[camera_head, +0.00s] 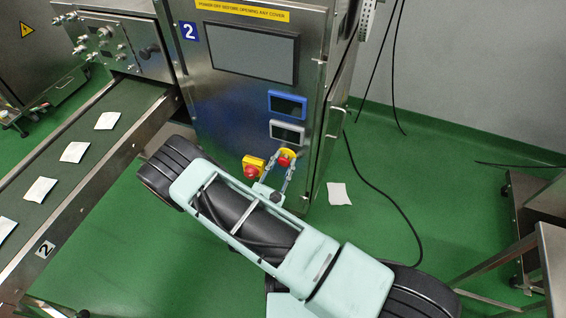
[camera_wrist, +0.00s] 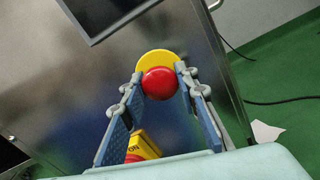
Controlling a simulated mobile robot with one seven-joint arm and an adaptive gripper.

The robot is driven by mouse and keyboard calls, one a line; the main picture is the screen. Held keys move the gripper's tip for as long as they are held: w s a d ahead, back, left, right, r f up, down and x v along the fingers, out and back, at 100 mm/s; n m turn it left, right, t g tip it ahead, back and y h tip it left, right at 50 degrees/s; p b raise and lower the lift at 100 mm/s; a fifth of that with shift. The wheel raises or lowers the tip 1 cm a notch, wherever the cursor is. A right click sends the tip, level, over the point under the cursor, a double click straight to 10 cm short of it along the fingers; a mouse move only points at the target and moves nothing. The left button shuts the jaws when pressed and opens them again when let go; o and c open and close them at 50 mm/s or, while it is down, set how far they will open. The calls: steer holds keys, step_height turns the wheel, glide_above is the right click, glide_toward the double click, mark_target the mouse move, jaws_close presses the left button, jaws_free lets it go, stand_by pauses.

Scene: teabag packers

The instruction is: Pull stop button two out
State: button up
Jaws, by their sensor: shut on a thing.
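Stop button two is a red mushroom button (camera_head: 284,162) on a round yellow plate, low on the front of the steel cabinet marked 2 (camera_head: 225,95). In the wrist view the red button (camera_wrist: 159,84) and its yellow plate (camera_wrist: 156,58) stand straight ahead between the fingertips. My gripper (camera_head: 281,159) reaches up to the cabinet front with one finger on each side of the button. In the wrist view my gripper (camera_wrist: 160,75) is shut on the red button, its fingertips at the button's sides. The fingers partly cover the plate in the head view.
A red knob on a yellow box (camera_head: 252,166) sits just left of the button, close to my left finger. A blue-framed display (camera_head: 287,104) and a grey-framed one (camera_head: 287,132) are above. A conveyor (camera_head: 50,185) with teabags runs at the left.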

jaws_close()
steer(key=shift+s+a, duration=0.2)
steer(key=shift+s, duration=0.25)
steer(key=o, duration=1.2)
jaws_free()
steer(key=shift+c, duration=0.2)
steer(key=shift+s, duration=0.1)
steer(key=v, duration=1.2)
